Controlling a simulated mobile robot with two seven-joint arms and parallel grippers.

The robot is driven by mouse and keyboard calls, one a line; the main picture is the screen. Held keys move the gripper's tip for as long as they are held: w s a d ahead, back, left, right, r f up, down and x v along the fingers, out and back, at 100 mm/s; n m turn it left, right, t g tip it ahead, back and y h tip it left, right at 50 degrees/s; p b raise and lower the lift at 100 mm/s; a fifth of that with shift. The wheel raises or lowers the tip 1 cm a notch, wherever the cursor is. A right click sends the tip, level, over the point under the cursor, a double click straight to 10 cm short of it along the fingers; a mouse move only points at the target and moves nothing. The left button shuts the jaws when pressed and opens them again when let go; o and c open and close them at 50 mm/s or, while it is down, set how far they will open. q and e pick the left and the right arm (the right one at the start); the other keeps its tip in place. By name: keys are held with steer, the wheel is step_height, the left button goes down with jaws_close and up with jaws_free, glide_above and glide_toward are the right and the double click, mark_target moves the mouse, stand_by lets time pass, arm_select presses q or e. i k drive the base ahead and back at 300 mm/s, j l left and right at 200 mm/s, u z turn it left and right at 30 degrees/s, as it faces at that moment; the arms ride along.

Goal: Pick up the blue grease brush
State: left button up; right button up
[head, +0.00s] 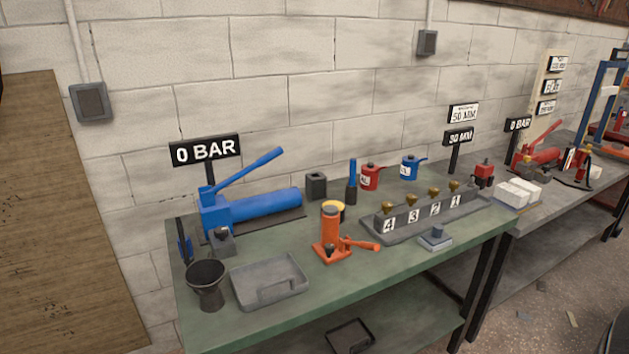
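An upright tool with a blue handle and a dark, wider lower part, which looks like the blue grease brush (351,174), stands at the back of the green bench (385,283). It is between a dark square block (316,185) and a red can (370,177). Its lower end is too small to make out clearly. Neither of my grippers is in view.
A blue hand pump (252,208) stands left of the brush. An orange bottle jack (331,232), a grey tray (268,282) and a dark cup (207,284) are in front. A numbered rack (410,226) and a blue can (409,169) are to the right.

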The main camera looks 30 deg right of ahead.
mark_target(353, 162)
steer(key=l+u, duration=0.35)
steer(key=k+l+u, duration=0.15)
steer(key=l+u, duration=0.2)
steer(key=k+l+u, duration=0.1)
steer(key=l, duration=0.35)
steer(key=k+l+u, duration=0.1)
steer(key=k+l, duration=0.15)
steer(key=l, duration=0.2)
steer(key=k+l+u, duration=0.1)
steer(key=l, duration=0.3)
steer(key=k+l+u, duration=0.1)
steer(key=k+l, duration=0.2)
steer(key=l, duration=0.1)
